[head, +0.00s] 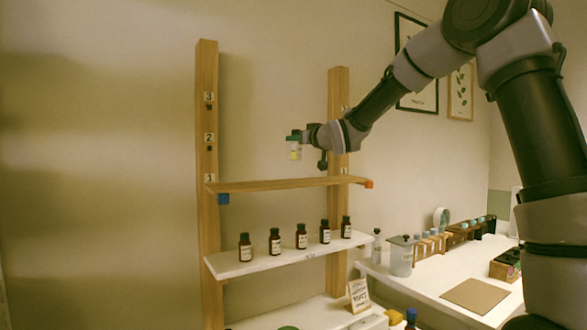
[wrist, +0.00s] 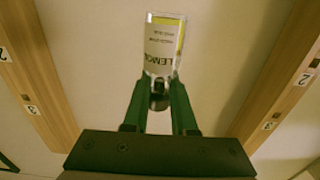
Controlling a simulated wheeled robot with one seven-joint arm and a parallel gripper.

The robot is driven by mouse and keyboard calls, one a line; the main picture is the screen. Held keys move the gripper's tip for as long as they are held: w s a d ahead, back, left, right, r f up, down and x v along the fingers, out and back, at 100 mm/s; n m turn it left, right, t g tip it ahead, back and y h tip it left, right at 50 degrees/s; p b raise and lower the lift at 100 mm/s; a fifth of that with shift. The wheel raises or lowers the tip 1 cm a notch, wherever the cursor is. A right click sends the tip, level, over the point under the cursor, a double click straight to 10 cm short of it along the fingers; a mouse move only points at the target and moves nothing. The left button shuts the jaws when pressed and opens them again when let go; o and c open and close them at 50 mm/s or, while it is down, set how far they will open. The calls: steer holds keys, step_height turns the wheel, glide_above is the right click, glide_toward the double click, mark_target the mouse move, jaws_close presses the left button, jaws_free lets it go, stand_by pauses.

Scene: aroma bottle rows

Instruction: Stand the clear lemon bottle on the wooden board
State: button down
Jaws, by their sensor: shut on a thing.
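The clear lemon bottle (head: 295,153) has a pale label with a yellow band. The word LEMON shows on it in the wrist view (wrist: 163,45). My gripper (head: 294,137) is shut on the bottle's dark cap end, and the two green fingers (wrist: 160,95) show in the wrist view. The bottle hangs upright in the air, apart from any surface. The wooden board (head: 270,185) is a bare shelf between two posts, at the mark 1. The bottle is above it in the head view; its exact depth over the board is hard to tell.
The wooden posts (head: 207,120) stand at either side. A white shelf (head: 290,256) below holds a row of brown bottles (head: 301,237). At right, a white table (head: 425,280) carries a canister (head: 401,257), racks of small jars and a square tan mat (head: 475,295).

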mark_target(299, 159)
step_height(299, 159, down, 6)
steer(key=shift+f, duration=0.25)
steer(key=c, duration=0.7)
jaws_free()
steer(key=s+d+f+m+g+h, duration=0.1)
steer(key=s+d+m+h, duration=0.25)
steer(key=s+d, duration=0.75)
steer(key=s+d+m+g+h, duration=0.25)
steer(key=s+d+h, duration=0.25)
steer(key=s+d, duration=0.6)
steer(key=s+d+f+m+g, duration=0.1)
steer(key=s+d, duration=0.1)
steer(key=s, duration=0.3)
steer(key=s+d+f+m+g, duration=0.2)
steer(key=s, duration=0.4)
steer(key=s+d+f+m+g, duration=0.1)
steer(key=s+d+f+m, duration=0.1)
steer(key=s, duration=0.4)
steer(key=shift+d+g+y, duration=0.25)
steer(key=shift+d+y, duration=0.1)
steer(key=shift+d, duration=0.1)
